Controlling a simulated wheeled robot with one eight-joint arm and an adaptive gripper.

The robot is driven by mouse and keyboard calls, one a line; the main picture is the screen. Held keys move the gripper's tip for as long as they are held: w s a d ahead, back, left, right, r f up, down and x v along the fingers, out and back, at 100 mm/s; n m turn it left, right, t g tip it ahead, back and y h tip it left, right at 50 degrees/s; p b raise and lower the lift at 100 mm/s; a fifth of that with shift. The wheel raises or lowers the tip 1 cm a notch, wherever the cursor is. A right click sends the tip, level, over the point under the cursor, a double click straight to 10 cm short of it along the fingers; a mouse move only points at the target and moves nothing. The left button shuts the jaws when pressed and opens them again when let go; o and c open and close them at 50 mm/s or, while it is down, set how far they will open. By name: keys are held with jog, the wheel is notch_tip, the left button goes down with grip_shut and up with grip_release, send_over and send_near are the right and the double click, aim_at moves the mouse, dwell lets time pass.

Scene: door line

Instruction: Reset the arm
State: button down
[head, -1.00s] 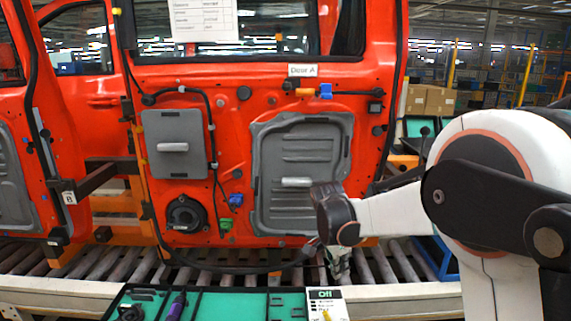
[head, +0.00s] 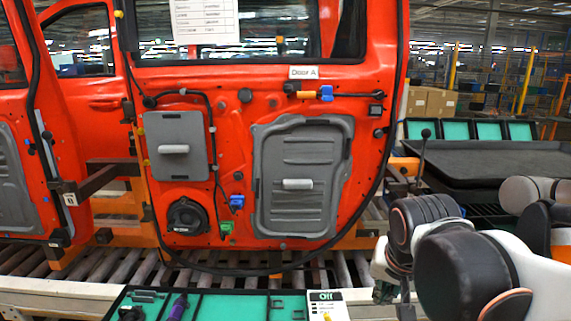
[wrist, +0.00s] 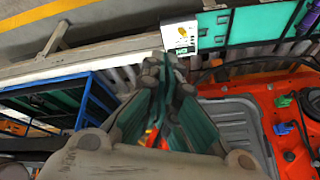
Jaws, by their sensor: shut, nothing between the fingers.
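My arm is folded at the lower right of the head view, and my gripper (head: 396,290) points down by the right end of the tool tray, partly cut off at the bottom edge. In the wrist view my gripper (wrist: 165,68) shows its dark green-padded fingers together, with nothing held. The orange-red door panel labelled Door A (head: 235,105) hangs upright to the left of my arm, apart from it. Its large grey cover (head: 300,215) also shows in the wrist view (wrist: 232,118).
A green tool tray (head: 245,305) lies in front, with a white Off card (head: 327,303) at its right end. Roller conveyor (head: 345,272) runs under the door. A dark table (head: 490,165) with green bins (head: 488,131) stands at the right. A blue-framed rack (wrist: 50,100) shows in the wrist view.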

jog(key=s+f+n+t, duration=0.2)
jog(key=s+n, duration=0.2)
jog(key=s, duration=0.6)
jog(key=shift+d+n+y, duration=0.3)
jog(key=shift+d+n, duration=0.05)
jog(key=shift+n, duration=0.05)
jog(key=shift+s, duration=0.1)
